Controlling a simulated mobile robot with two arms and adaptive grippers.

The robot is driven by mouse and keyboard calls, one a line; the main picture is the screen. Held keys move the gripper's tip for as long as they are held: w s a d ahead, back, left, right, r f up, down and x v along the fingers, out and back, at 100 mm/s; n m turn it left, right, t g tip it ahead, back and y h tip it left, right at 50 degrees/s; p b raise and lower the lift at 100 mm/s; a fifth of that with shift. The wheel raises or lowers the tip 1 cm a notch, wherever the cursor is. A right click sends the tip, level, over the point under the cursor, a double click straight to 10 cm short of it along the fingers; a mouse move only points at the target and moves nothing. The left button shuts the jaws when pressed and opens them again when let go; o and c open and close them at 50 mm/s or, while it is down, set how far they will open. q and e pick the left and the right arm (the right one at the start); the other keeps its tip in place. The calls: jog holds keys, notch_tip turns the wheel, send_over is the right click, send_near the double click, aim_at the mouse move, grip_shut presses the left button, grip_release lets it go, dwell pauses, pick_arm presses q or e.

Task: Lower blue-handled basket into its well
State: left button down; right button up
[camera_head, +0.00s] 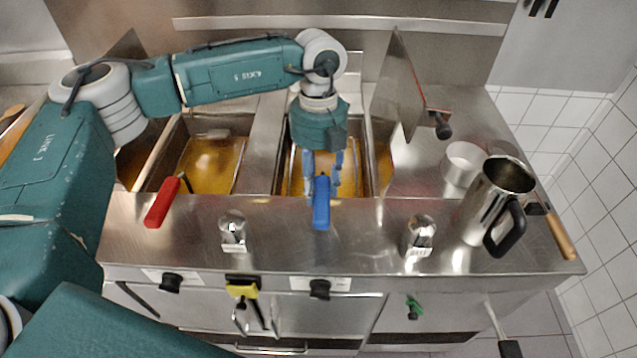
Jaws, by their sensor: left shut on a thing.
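The blue handle (321,203) of the basket points toward the front over the steel counter edge. My left gripper (322,180) reaches down from above and is shut on the blue-handled basket near the inner end of its handle. The well (364,165) under it holds golden oil. Thin wire edges of the basket show at the well's left side. My gripper and wrist hide most of the basket, so I cannot tell how deep it sits. My right gripper is not in view.
A red handle (162,203) lies by the left oil well (212,160). Two shakers stand on the front counter, left (232,232) and right (420,236). A tilted steel panel (398,85) rises right of the well. A steel jug (490,200) and a white bowl (462,163) stand farther right.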

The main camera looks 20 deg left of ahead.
pick_arm(q)
jog(key=shift+f, duration=0.25)
jog(key=c, duration=1.1)
grip_release()
